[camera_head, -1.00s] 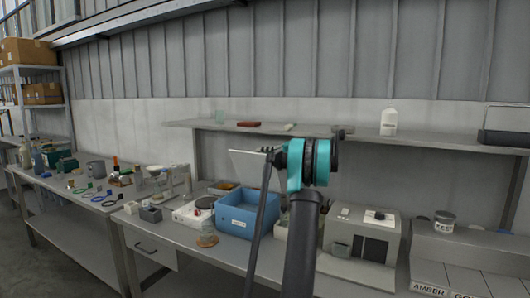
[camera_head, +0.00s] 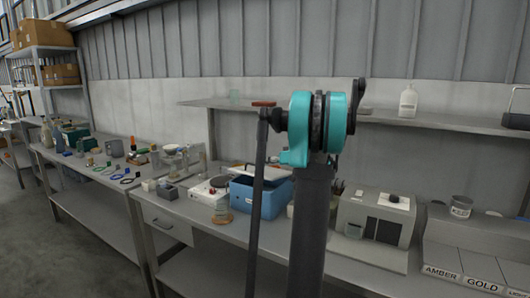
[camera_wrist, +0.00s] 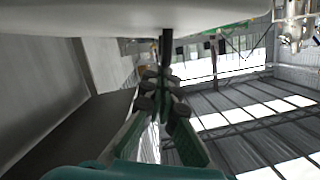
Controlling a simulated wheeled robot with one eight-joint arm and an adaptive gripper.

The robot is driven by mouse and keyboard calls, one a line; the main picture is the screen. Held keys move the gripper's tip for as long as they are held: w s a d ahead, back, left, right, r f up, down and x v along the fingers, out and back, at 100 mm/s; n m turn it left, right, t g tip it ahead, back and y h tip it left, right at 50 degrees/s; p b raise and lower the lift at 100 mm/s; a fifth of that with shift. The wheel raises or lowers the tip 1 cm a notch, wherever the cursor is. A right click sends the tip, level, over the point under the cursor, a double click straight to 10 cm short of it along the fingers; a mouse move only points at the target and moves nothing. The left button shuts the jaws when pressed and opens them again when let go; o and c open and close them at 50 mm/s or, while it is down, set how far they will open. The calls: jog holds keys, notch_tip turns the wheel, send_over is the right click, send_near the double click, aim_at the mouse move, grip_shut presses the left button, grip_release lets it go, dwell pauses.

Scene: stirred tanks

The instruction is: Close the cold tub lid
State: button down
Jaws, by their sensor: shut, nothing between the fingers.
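The cold tub, a blue box with a small label (camera_head: 245,196), stands on the bench left of my arm in the head view. My arm hides part of it. Its pale lid (camera_head: 273,171) is low over the tub's top. It looks slightly tilted, and I cannot tell whether it is fully seated. My gripper (camera_wrist: 160,84) shows in the wrist view with its dark fingers shut and empty. A large pale surface close above it cannot be identified. In the head view my arm hides the gripper.
A hotplate (camera_head: 207,190) and an amber-based beaker (camera_head: 222,212) stand left of the tub. A grey box-shaped instrument (camera_head: 375,225) stands to the right. A wall shelf (camera_head: 420,118) runs above the bench, behind my arm. Labelled bins (camera_head: 465,262) are at the far right.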

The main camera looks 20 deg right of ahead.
aim_at(259, 174)
jog(key=shift+s+a+f+n+h, duration=0.15)
jog(key=shift+s+a+f+n, duration=0.15)
jog(key=shift+f, duration=0.4)
jog(key=shift+s+a+f+n+h, duration=0.1)
jog(key=shift+a+f+n, duration=0.1)
jog(key=shift+f+n, duration=0.4)
jog(key=shift+s+a+f+n+h, duration=0.15)
jog(key=shift+s+a+f+n, duration=0.1)
jog(key=shift+f, duration=0.55)
